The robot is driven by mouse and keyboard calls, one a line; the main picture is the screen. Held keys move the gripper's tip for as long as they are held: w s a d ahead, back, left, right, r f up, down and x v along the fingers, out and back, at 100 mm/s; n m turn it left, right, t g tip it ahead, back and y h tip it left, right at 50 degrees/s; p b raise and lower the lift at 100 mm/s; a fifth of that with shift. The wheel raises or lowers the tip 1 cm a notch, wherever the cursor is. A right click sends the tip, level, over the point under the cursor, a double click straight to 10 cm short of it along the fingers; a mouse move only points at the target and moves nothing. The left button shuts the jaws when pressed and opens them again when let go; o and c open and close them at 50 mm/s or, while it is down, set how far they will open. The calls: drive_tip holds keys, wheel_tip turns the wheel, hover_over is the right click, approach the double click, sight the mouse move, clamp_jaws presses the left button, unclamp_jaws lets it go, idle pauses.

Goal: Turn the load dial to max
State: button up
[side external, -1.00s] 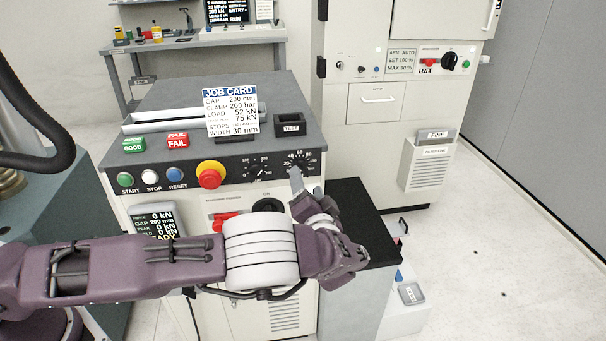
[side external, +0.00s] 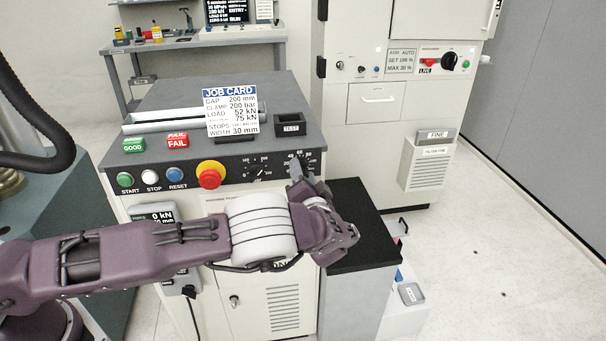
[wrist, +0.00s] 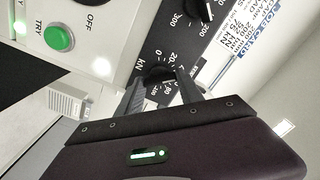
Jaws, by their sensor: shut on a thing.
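The load dial (side external: 301,160) is a black knob at the right end of the console's front panel, with kN numbers around it. It also shows in the wrist view (wrist: 157,72), between the two dark fingers. My gripper (side external: 297,172) reaches up to the dial from below and hides much of it in the side view. In the wrist view my gripper (wrist: 160,84) is shut on the dial, one finger on each side. The fingers cover part of the scale, so I cannot read the dial's exact setting.
A second black dial (side external: 257,171) and a red emergency button (side external: 210,174) sit left of the load dial. The job card (side external: 231,111) stands on the console top. In the wrist view a green TRY button (wrist: 59,38) is at upper left.

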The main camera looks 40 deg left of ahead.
drive_tip(key=shift+m, duration=15.9)
drive_tip(key=o, duration=1.4)
